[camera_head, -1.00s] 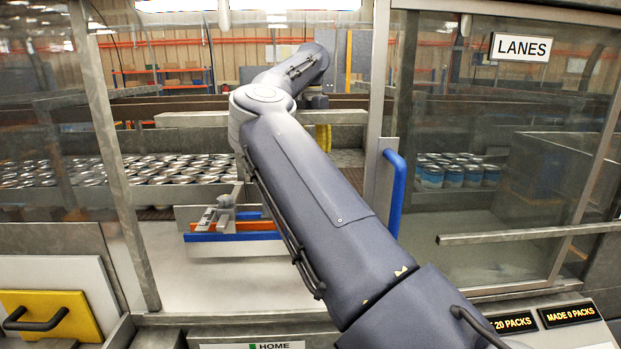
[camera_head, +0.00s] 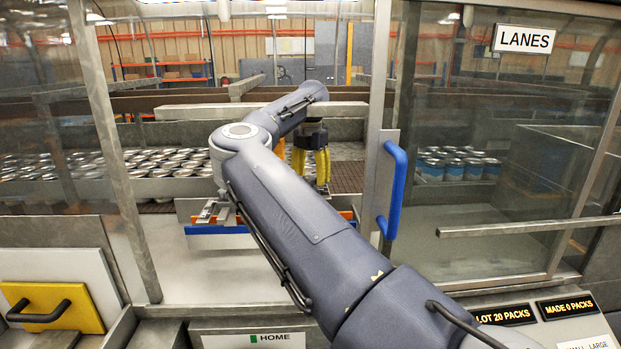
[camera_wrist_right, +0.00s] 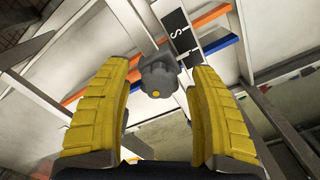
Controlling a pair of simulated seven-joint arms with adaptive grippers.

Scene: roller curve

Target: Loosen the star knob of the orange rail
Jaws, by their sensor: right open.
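My right gripper (camera_head: 311,172), with yellow fingers, is open and points down behind the rails. My left gripper is out of view.
A door frame with a blue handle (camera_head: 392,190) stands close right of my right arm. A metal crossbar (camera_head: 262,111) runs near the gripper. Several cans (camera_head: 150,165) stand behind at the left, and blue-banded cans (camera_head: 458,167) at the right behind glass.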

